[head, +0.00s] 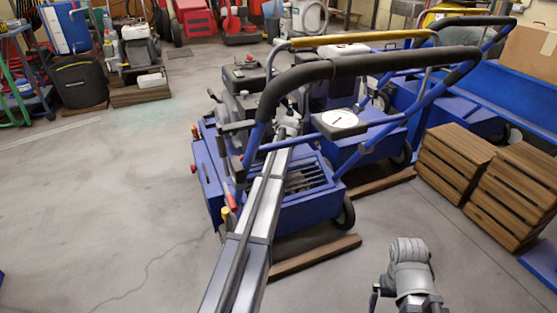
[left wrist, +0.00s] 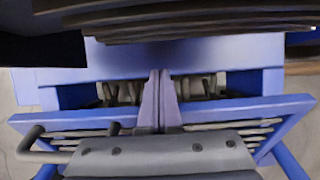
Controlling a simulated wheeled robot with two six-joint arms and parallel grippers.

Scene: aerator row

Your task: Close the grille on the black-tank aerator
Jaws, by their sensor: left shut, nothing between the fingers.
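The nearest blue aerator (head: 300,208) carries a dark tank (head: 247,74) on its engine and has a slatted grille (head: 305,177) at its near face. In the left wrist view the grille (left wrist: 285,112) is a blue frame with grey slats, tilted out from the blue body. Dark openings with tines show behind its upper edge. My left gripper (left wrist: 161,88) is shut and empty, its fingertips in front of the opening at the grille's middle; I cannot tell whether they touch it. In the head view the left fingers are hidden. My right arm shows at bottom right, without clear fingers.
The aerator's black handle (head: 370,65) arches over my left arm. More blue aerators stand behind it on wooden skids (head: 315,257). Stacked wooden crates (head: 510,195) stand at right. A black bin (head: 80,82) is far left. The floor at left is clear.

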